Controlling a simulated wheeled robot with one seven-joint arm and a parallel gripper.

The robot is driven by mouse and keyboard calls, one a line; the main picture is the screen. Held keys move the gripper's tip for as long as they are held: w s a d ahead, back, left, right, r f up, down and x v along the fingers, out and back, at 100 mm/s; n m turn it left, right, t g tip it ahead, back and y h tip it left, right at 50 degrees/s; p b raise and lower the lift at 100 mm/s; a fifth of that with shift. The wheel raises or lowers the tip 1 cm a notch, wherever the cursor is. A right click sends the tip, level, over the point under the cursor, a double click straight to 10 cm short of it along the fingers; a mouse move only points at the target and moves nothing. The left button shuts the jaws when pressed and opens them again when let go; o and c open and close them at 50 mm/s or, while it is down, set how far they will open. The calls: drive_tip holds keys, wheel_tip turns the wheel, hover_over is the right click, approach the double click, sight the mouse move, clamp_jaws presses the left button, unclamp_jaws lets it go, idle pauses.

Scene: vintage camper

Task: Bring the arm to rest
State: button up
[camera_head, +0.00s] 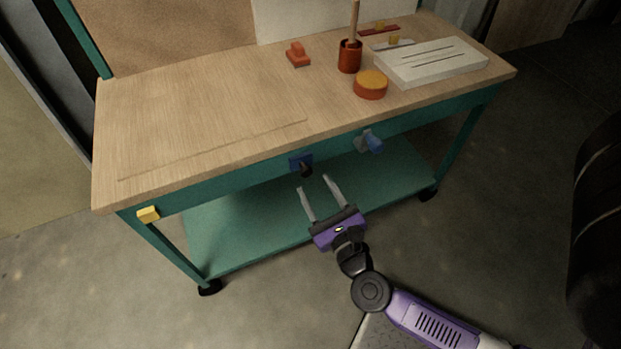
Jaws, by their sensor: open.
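My gripper (319,185) is open, with its two grey fingers spread and nothing between them. It is in front of the workbench's front edge, with its fingers pointing toward the bench. In the picture the fingertips lie just below a blue fitting with a dark knob (304,165) on the bench's front rail; I cannot tell whether they touch it. My arm (430,318) reaches in from the lower right, partly bent.
The wooden workbench (210,105) has a green lower shelf (250,225). On top are a red block (298,55), a red cup (350,58) with a stick, an orange-topped round tin (371,84) and a white slotted board (430,62). A blue knob (372,142) juts from the front. Floor at lower left is clear.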

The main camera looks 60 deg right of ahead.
drive_tip(key=shift+v, duration=1.15)
drive_tip(key=a+r+n+t+y+p, duration=0.2)
drive_tip(key=a+r+n+t+y, duration=0.45)
drive_tip(key=n, duration=1.35)
drive_tip(key=s+a+r+n+g+y+p, duration=0.2)
drive_tip(key=s+a+r+n+g+p, duration=0.1)
drive_tip(key=n, duration=0.7)
drive_tip(key=s+a+r+n+g+y+p, duration=0.2)
drive_tip(key=s+a+r+n, duration=0.4)
drive_tip(key=s+n, duration=0.4)
drive_tip(key=shift+s+a+r+n+g+p, duration=0.2)
drive_tip(key=shift+a+r+n+g+p, duration=0.15)
drive_tip(key=shift+r+g, duration=0.25)
